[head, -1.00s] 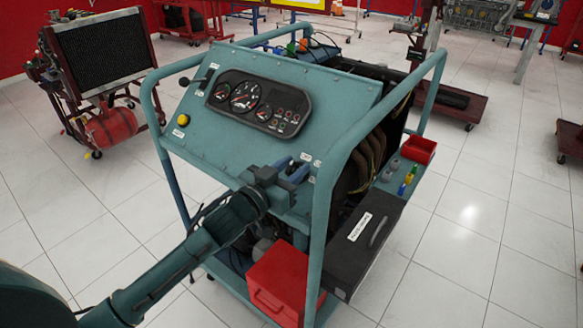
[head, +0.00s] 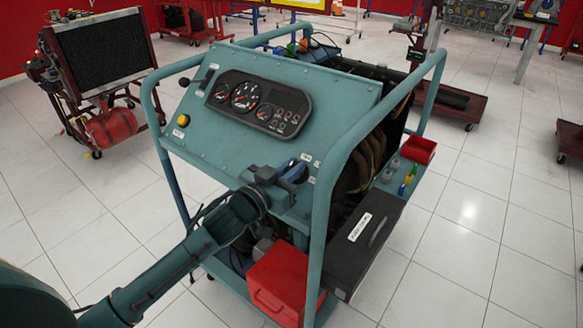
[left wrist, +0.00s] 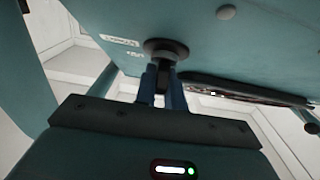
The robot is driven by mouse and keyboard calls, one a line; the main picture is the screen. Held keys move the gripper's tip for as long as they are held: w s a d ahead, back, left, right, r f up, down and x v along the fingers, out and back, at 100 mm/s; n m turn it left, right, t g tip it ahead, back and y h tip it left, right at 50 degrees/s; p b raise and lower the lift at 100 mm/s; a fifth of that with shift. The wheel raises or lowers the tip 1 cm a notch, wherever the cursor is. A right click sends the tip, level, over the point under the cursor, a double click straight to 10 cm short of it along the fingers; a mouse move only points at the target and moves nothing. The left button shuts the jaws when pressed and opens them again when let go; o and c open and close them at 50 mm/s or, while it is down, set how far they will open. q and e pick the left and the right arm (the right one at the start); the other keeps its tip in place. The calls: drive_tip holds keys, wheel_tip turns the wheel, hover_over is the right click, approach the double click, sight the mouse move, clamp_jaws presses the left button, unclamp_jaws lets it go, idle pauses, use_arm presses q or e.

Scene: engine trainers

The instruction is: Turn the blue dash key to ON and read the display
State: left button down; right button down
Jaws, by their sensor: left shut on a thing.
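The teal engine trainer's dash panel (head: 315,100) faces me, with a gauge cluster (head: 258,104) in its upper part. My left gripper (head: 291,168) is at the panel's lower right corner. In the left wrist view, the left gripper (left wrist: 162,90) is shut on the key (left wrist: 164,72), which sits in a round dark switch (left wrist: 166,50) on the panel. The fingers hide most of the key, so its blue colour and exact angle cannot be made out. The gauge needles and the lamps are too small to read. My right gripper is not in view.
The trainer's tubular frame (head: 322,215) rises close to the right of my left gripper. A yellow button (head: 183,120) is on the panel's left. A red toolbox (head: 279,281) and a black case (head: 372,240) sit low on the trainer.

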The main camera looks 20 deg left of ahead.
use_arm(q)
drive_tip(key=m+h+p, duration=0.1)
drive_tip(key=m+g+h+p, duration=0.1)
drive_tip(key=m, duration=0.1)
drive_tip(key=m+g+h+p, duration=0.1)
drive_tip(key=m+p, duration=0.1)
drive_tip(key=shift+a+r, duration=0.1)
drive_tip(key=shift+r, duration=0.15)
drive_tip(key=m+g+h+p, duration=0.1)
drive_tip(key=m, duration=0.1)
drive_tip(key=m+g+h+p, duration=0.1)
drive_tip(key=m+g+p, duration=0.1)
drive_tip(key=shift+f+m+h, duration=0.1)
drive_tip(key=shift+m+h, duration=0.2)
drive_tip(key=shift+m, duration=0.1)
drive_tip(key=shift+m+g+h+p, duration=0.3)
drive_tip(key=shift+m+g+h, duration=0.1)
drive_tip(key=shift+m+g, duration=0.2)
drive_tip(key=shift+f+m, duration=0.15)
drive_tip(key=shift+m, duration=0.15)
drive_tip(key=shift+g, duration=0.3)
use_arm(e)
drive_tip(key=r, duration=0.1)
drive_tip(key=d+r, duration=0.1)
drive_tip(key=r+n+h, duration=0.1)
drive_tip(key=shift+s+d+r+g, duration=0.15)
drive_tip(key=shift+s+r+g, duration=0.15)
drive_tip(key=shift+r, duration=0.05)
